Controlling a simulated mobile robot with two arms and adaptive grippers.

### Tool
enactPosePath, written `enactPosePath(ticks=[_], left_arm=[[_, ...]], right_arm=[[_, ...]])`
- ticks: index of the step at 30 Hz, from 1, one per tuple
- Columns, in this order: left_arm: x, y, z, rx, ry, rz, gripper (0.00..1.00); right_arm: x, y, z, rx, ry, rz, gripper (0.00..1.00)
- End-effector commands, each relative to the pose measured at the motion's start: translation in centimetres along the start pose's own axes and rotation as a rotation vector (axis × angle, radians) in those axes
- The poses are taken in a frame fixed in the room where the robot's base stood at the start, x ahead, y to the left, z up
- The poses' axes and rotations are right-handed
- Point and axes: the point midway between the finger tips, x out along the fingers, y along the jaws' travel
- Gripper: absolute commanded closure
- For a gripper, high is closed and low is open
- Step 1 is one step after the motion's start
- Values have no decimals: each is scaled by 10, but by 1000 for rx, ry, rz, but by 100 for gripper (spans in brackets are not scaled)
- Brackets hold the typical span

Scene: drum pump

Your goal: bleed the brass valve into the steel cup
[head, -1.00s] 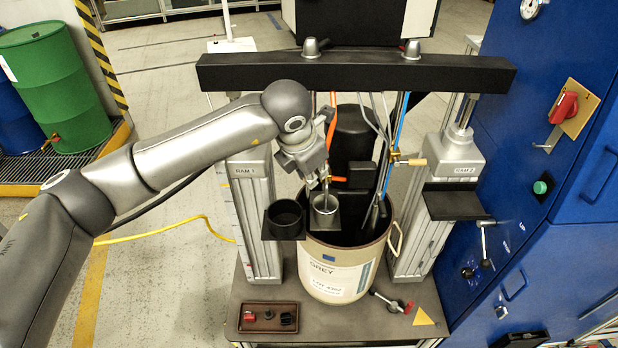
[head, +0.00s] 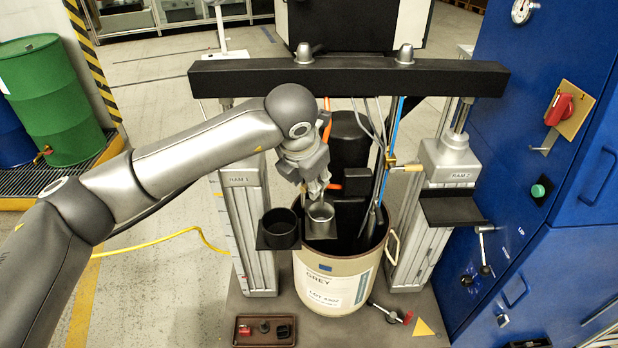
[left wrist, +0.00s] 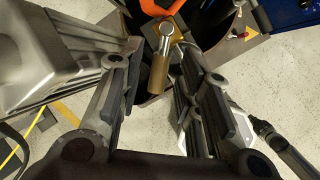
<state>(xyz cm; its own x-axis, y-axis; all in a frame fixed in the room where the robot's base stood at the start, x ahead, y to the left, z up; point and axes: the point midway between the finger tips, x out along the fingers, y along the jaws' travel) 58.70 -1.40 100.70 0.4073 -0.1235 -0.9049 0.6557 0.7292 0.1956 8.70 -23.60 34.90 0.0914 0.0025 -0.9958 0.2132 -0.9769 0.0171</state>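The cup cannot be made out there. My right gripper is out of view.
An empty-looking black holder (head: 279,228) is left of the cup. The drum (head: 335,280) stands between two ram columns under a black crossbeam (head: 350,79). A brass fitting with a wooden handle (head: 408,168) hangs right. A brown tray (head: 264,341) lies in front.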

Motion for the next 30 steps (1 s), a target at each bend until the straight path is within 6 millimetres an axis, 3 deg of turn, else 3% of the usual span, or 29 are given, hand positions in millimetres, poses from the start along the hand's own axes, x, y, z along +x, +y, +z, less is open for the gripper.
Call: enactPosePath(ticks=[8,13,24,30], left_arm=[[1,0,-1,1,2,-1,64],[-11,0,0,1,1,-1,64],[-86,0,0,1,-1,2,64],[-112,0,0,1,0,0,64]], right_arm=[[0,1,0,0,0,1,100],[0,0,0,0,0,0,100],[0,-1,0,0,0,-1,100],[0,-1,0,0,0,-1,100]])
